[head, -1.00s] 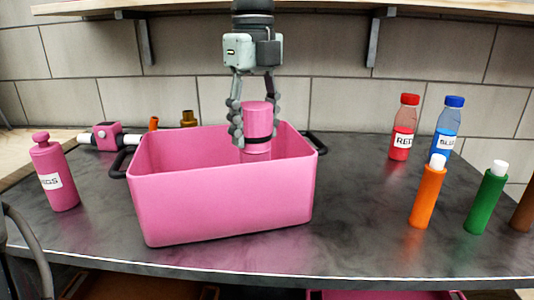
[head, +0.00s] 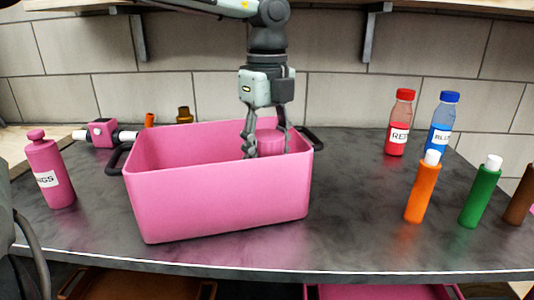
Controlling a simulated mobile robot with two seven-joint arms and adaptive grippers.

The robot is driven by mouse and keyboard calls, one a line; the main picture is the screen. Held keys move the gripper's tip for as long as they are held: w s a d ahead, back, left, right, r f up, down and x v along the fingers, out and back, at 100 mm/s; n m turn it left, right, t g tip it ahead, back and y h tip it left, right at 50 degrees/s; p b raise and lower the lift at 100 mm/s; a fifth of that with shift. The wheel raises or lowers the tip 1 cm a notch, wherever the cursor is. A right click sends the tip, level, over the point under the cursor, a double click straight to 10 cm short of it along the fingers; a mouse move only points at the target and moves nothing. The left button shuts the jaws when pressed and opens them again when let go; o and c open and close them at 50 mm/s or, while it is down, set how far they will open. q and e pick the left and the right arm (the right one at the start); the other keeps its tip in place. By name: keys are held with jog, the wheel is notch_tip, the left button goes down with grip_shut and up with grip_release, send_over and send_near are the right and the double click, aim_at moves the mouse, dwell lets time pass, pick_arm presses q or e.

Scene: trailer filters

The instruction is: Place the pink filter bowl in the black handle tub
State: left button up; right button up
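The pink tub with black handles (head: 215,205) stands on the dark worktop, left of the middle. The pink filter bowl (head: 271,142) is inside the tub's right part, with its top showing above the front rim. Its lower part is hidden by the tub's front wall, so I cannot tell whether it touches the floor. My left gripper (head: 267,150) reaches down from above, with its fingers on both sides of the bowl, closed on it. My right gripper is not in view.
A pink labelled bottle (head: 50,175) and a pink filter housing (head: 103,133) stand left of the tub. Red (head: 398,125) and blue (head: 442,125) bottles, an orange bottle (head: 422,190) and a green bottle (head: 481,195) stand at right. The worktop between is clear. A shelf hangs above.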

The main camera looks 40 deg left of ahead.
pick_arm(q)
jog(key=o, duration=1.6)
jog(key=shift+o, duration=0.2)
jog(key=shift+r, duration=0.75)
notch_tip(320, 180, up, 10)
jog(key=shift+f, duration=0.15)
jog(key=shift+r, duration=0.5)
